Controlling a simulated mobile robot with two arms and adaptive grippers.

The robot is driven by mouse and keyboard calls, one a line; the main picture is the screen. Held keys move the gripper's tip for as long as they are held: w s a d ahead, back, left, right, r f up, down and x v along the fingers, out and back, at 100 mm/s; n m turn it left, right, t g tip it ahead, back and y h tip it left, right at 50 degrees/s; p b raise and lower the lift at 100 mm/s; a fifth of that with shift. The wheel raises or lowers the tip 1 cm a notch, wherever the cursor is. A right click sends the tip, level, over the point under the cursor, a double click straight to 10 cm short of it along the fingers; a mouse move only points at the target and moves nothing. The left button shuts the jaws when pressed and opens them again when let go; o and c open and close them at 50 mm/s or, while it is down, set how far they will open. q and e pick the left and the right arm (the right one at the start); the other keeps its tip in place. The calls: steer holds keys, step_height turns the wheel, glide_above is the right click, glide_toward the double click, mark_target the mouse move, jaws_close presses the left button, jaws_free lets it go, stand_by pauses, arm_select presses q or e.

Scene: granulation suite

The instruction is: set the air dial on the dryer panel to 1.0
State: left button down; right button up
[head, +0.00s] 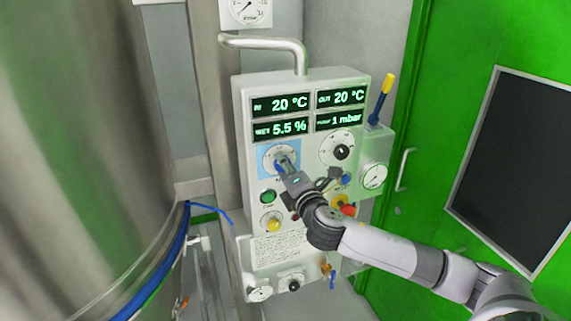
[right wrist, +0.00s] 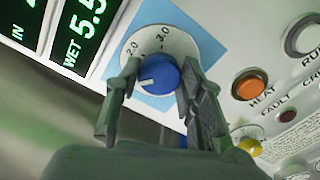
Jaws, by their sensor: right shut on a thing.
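The dryer panel (head: 305,92) is a pale box with green readouts in the head view. The air dial (head: 280,163) sits at its left on a light blue square, with my right gripper (head: 285,165) over it. In the right wrist view the dial's blue knob (right wrist: 159,77) is between the two fingers of my right gripper (right wrist: 158,76), which is shut on it. Scale marks 2.0 and 3.0 show above the knob. Its white pointer line aims left and slightly down, below the 2.0 mark; the left finger hides that part of the scale. My left gripper is not in view.
A second dial (head: 338,150) with a black knob is to the right. Below are a green button (head: 267,197), a yellow button (head: 271,223) and a red knob (head: 347,210). A large steel vessel (head: 85,150) stands left, a green door (head: 480,45) right.

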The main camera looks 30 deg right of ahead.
steer(key=shift+a+f+n, duration=0.1)
steer(key=shift+f+n, duration=0.05)
steer(key=shift+n, duration=0.95)
steer(key=o, duration=0.9)
steer(key=shift+c, duration=0.2)
steer(key=shift+o, duration=1.4)
steer(key=v, duration=1.2)
